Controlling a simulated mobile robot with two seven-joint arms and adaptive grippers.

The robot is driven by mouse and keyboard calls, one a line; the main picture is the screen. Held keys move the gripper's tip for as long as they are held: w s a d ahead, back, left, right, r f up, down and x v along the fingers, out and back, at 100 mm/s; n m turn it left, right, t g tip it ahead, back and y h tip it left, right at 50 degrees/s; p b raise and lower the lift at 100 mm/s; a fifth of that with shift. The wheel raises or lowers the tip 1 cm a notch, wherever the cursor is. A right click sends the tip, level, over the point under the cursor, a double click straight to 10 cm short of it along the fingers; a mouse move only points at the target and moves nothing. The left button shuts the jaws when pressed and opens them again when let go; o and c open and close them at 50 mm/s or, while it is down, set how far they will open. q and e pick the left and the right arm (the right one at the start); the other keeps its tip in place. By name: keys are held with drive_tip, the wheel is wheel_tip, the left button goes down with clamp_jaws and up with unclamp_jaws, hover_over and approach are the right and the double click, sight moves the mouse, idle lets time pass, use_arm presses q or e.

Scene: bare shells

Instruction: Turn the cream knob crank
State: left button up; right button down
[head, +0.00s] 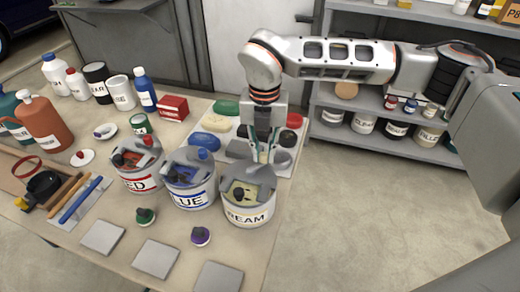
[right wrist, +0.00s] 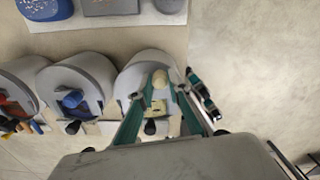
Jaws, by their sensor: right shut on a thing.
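The cream canister (head: 249,212), a grey-topped can lettered "REAM" in view, stands at the right end of a row of three on the table. My right gripper (head: 263,157) reaches down from above to the back of its top. In the right wrist view, the fingers (right wrist: 160,88) are shut on the cream knob (right wrist: 160,78) of the crank, with one finger on each side. The grey top of the cream canister (right wrist: 138,68) shows beside the fingers. In the head view the fingers largely hide the knob. My left gripper is not in view.
The blue canister (head: 188,182) stands close to the left, with the red canister (head: 139,167) beyond it. A purple-knobbed piece (head: 201,235) and grey tiles (head: 156,258) lie in front. Colored pads on a white sheet lie behind. Open floor lies right of the table.

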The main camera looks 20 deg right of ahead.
drive_tip(key=m, duration=0.2)
drive_tip(key=s+m, duration=0.2)
drive_tip(key=m, duration=0.1)
drive_tip(key=shift+d+m+b, duration=0.15)
drive_tip(key=shift+m+b, duration=0.15)
drive_tip(key=shift+b, duration=0.1)
drive_tip(key=shift+s+a+r+m+b, duration=0.15)
drive_tip(key=shift+s+m, duration=0.2)
drive_tip(key=shift+m, duration=0.7)
drive_tip(key=shift+s+a+f+m+b, duration=0.15)
drive_tip(key=shift+s+m, duration=0.15)
drive_tip(key=shift+m, duration=0.75)
drive_tip(key=shift+d+r, duration=0.1)
drive_tip(key=shift+r, duration=0.05)
drive_tip(key=c, duration=1.9)
unclamp_jaws()
drive_tip(key=shift+s, duration=0.1)
wheel_tip(320, 180, up, 12)
